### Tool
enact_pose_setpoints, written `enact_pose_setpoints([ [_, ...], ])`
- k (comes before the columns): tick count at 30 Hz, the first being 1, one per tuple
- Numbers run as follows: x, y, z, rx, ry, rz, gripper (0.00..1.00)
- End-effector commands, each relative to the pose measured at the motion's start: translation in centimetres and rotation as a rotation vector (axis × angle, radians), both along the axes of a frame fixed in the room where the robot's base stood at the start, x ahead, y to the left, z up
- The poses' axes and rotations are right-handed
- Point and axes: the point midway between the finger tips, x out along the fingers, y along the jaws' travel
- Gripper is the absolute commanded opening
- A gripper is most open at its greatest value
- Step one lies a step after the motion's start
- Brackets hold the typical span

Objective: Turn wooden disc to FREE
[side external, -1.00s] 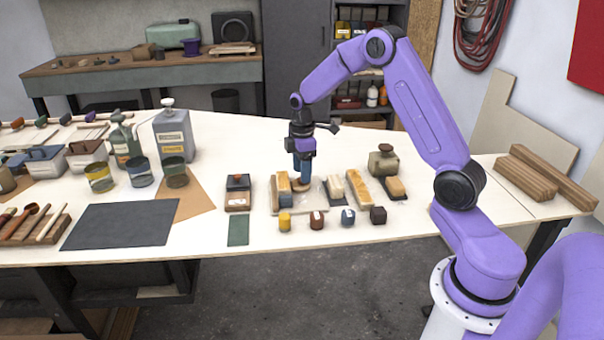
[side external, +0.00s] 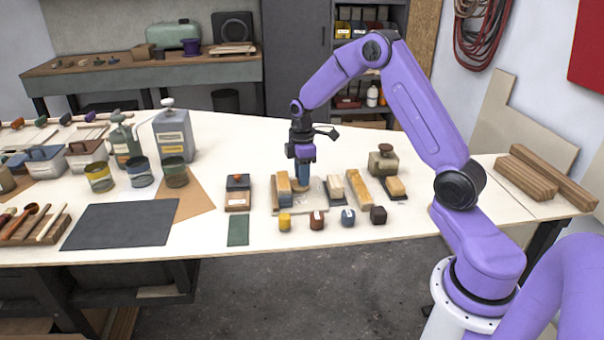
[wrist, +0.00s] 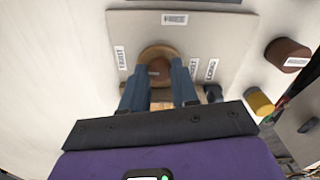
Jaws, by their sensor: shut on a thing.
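The wooden disc (wrist: 160,53) is round and brown and lies on a pale board (wrist: 225,30) in the wrist view. A FREE label (wrist: 175,19) is on the board above the disc in the picture. Another label (wrist: 120,57) stands to its left and two more to its right, too small to read surely. My gripper (wrist: 158,72) has its blue fingers on either side of the disc and is shut on it. In the side external view my gripper (side external: 303,182) points straight down at the board, and the disc is hidden. I cannot tell which label the disc points to.
Wooden blocks (side external: 283,190) stand close left of my gripper, and more blocks (side external: 357,188) stand to its right. Several small coloured pieces (side external: 317,220) line the front. A dark-topped box (side external: 238,192) is farther left. The table behind my gripper is clear.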

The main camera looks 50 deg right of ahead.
Motion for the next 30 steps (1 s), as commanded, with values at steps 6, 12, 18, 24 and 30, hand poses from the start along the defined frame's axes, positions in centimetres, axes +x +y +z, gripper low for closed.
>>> enact_pose_setpoints([
  [6,0.0,0.04,0.08,0.0,0.001,-0.102,0.0],
  [12,-0.02,0.04,0.07,0.0,0.001,-0.267,0.0],
  [18,0.01,0.04,0.08,-0.001,0.001,-0.456,0.0],
  [24,0.02,0.07,0.1,0.0,0.0,-0.646,0.0],
  [30,0.02,0.03,0.12,0.001,0.0,-0.836,0.0],
])
